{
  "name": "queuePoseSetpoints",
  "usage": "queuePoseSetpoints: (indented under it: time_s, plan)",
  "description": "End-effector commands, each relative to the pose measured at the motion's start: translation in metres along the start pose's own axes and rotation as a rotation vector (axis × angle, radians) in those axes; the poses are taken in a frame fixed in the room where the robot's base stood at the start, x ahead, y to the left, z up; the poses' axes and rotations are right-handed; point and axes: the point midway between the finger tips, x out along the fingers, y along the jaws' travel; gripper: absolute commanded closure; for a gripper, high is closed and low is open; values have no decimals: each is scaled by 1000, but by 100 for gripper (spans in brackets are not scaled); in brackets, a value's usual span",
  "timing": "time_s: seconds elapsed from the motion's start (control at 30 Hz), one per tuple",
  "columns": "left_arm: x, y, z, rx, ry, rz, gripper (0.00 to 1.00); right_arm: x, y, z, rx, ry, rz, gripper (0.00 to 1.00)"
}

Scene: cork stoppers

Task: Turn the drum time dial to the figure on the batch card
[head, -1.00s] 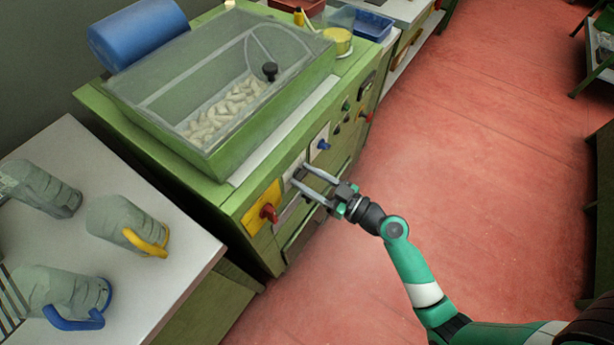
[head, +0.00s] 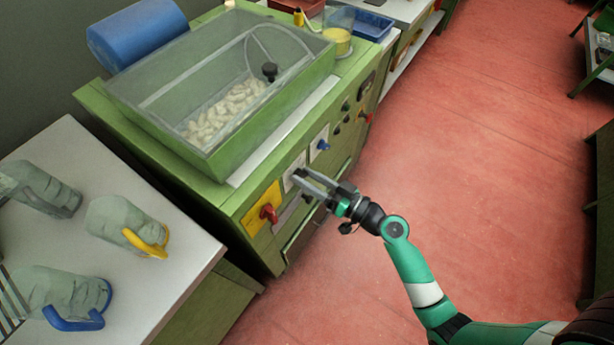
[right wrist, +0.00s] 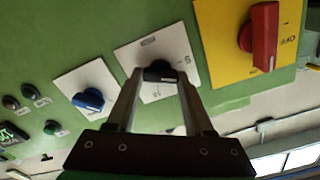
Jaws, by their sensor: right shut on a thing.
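The drum time dial is a black knob (right wrist: 160,72) on a white plate (right wrist: 150,50) with small markings, on the green machine's front. My right gripper (head: 301,178) is at this plate in the head view. In the right wrist view its two fingers (right wrist: 160,78) are shut on the black knob, one on each side. The knob is mostly hidden by the fingers in the head view. The figures on the plate are too small to read surely. I cannot make out a batch card. My left gripper is out of view.
A red switch on a yellow plate (right wrist: 220,45) and a blue knob (right wrist: 88,99) flank the dial. Small buttons and a lit display (right wrist: 12,135) lie beyond the blue knob. The clear-lidded drum box (head: 225,85) holds corks. The red floor (head: 470,150) is open.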

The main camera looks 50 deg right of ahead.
Motion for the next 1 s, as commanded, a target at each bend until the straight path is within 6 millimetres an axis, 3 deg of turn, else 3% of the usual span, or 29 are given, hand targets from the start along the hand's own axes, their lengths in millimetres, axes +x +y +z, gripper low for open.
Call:
queuePoseSetpoints:
  time_s: [1.0]
  plan:
    - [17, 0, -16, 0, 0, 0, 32, 0, 2, 0, 968, 0, 1, 100]
